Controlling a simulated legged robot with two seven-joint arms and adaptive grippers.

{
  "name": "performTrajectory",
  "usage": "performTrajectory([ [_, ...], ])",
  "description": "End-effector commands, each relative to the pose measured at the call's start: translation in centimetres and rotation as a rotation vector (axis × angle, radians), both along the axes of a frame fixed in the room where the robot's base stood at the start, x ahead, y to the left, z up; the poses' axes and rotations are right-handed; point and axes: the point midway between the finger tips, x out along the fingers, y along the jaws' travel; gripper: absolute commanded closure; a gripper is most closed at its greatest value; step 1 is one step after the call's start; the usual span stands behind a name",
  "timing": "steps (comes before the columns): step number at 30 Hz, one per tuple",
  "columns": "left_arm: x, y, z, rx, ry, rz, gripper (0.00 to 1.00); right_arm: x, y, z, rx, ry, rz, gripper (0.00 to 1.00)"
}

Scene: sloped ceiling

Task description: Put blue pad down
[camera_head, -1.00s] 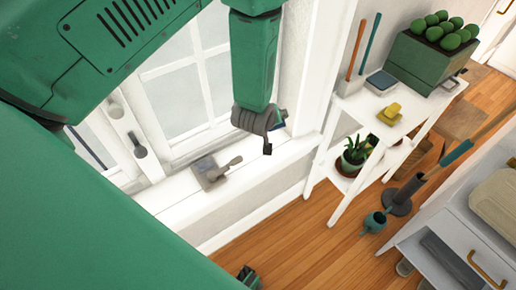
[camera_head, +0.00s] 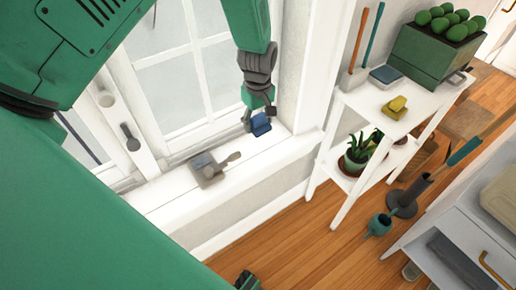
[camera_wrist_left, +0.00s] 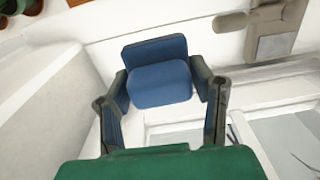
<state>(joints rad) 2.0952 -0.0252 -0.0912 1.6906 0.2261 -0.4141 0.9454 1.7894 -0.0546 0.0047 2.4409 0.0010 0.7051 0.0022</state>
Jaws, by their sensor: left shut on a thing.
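The blue pad (camera_head: 260,125) is in the fingers of my left gripper (camera_head: 257,112), near the right end of the white windowsill (camera_head: 165,192). The left wrist view also shows the blue pad (camera_wrist_left: 160,82), with a finger of the left gripper (camera_wrist_left: 162,88) on each side. I cannot tell whether the pad touches the sill. My right gripper (camera_head: 247,281) shows only in part at the bottom edge of the head view, and its fingers cannot be made out.
A grey handled tool (camera_head: 210,171) lies on the sill left of the pad. The window frame (camera_head: 200,141) rises behind. A white shelf (camera_head: 359,98) with a yellow object (camera_head: 395,107), a plant (camera_head: 359,151) and a green planter (camera_head: 429,60) stands right. Sill space near the pad is clear.

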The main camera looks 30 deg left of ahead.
Motion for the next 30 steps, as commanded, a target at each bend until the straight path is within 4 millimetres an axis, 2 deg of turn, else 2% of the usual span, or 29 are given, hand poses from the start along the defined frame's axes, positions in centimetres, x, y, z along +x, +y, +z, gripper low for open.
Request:
performTrajectory([
  [5,0.0,0.2,-1.5,-0.002,0.001,0.0,0.78,0.0,0.0,-0.4,0.0,0.0,0.0,0.6],
  [9,-0.1,0.3,-4.1,-0.003,0.002,0.001,0.78,0.0,0.0,-1.0,0.0,0.0,0.0,0.6],
  [19,-0.1,0.1,-8.7,-0.001,0.001,0.0,0.78,0.0,0.0,-1.7,0.0,0.0,0.0,0.6],
  [22,0.0,0.1,-9.5,0.0,-0.001,0.0,0.78,0.0,0.0,-1.6,0.0,0.0,0.0,0.6],
  [29,0.0,0.1,-9.7,-0.002,-0.001,0.0,0.78,0.0,0.0,-1.6,0.0,0.0,0.0,0.6],
  [30,0.0,0.2,-9.7,-0.002,-0.001,0.0,0.41,0.0,0.0,-1.6,0.0,0.0,0.0,0.6],
])
